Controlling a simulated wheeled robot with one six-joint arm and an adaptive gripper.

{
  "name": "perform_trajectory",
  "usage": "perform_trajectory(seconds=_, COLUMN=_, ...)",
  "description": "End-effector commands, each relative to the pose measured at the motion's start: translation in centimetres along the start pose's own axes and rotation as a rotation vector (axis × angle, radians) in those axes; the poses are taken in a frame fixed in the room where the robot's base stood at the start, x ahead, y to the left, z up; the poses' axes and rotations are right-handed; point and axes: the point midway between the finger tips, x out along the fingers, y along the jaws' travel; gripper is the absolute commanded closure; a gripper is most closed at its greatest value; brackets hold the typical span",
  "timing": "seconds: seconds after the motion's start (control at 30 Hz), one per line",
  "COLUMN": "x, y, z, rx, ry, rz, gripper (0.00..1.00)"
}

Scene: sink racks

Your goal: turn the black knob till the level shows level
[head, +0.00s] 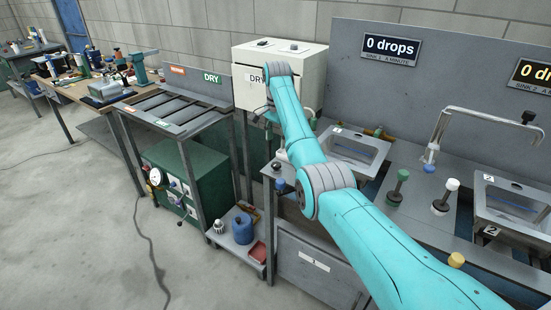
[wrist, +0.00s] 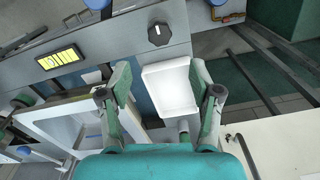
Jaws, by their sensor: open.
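A black knob (wrist: 159,34) with a white pointer mark sits on a grey panel at the top middle of the wrist view.
A white tray-like piece (wrist: 170,92) shows between my fingers. A sink basin (head: 357,149) and a curved tap (head: 480,113) are on the bench. The white cabinet (head: 300,65) stands behind my arm.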

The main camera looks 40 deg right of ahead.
Motion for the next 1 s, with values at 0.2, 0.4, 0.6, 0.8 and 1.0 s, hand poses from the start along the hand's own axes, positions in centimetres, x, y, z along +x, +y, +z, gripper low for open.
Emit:
perform_trajectory(seconds=0.2, x=3.9, y=0.1, z=0.1, rx=0.0, ry=-0.002, rz=0.004, gripper=0.36)
perform_trajectory(seconds=0.4, x=7.2, y=0.1, z=0.1, rx=0.0, ry=-0.002, rz=0.003, gripper=0.36)
perform_trajectory(seconds=0.6, x=9.1, y=0.0, z=0.0, rx=0.0, ry=0.0, rz=0.0, gripper=0.36)
perform_trajectory(seconds=0.8, x=9.7, y=0.0, z=0.0, rx=0.0, ry=0.0, rz=0.0, gripper=0.36)
perform_trajectory(seconds=1.0, x=9.7, y=0.0, z=0.0, rx=0.0, ry=0.0, rz=0.0, gripper=0.39)
